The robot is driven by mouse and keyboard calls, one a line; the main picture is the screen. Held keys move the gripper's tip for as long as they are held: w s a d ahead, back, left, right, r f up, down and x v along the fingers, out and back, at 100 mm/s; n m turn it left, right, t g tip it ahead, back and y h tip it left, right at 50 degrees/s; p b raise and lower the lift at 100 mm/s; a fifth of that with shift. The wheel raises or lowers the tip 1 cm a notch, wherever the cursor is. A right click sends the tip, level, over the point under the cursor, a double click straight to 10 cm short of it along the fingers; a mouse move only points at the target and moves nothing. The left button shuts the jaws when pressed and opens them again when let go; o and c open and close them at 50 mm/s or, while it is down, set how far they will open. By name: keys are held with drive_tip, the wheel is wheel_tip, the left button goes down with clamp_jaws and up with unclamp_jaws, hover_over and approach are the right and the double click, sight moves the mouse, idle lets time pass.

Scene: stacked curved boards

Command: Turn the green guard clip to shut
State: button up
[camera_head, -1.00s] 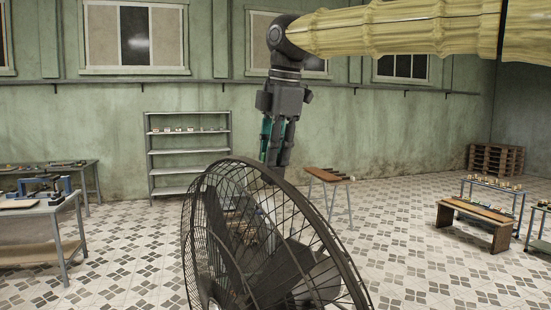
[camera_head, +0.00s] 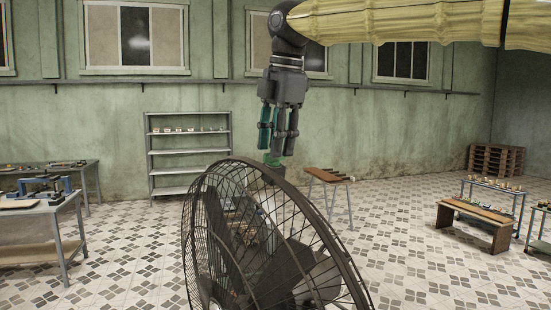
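The large dark wire-guarded fan (camera_head: 330,240) stands in the foreground, tilted, with its rim towards the upper middle.
My arm crosses the top right. A grey shelf (camera_head: 188,171) with small items stands at the back wall. Worktables (camera_head: 40,203) stand at the left, a small table (camera_head: 326,176) behind the fan and a wooden bench (camera_head: 477,212) at the right. The tiled floor between is clear.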

drive_tip(key=shift+v, duration=2.25)
drive_tip(key=shift+d, duration=0.1)
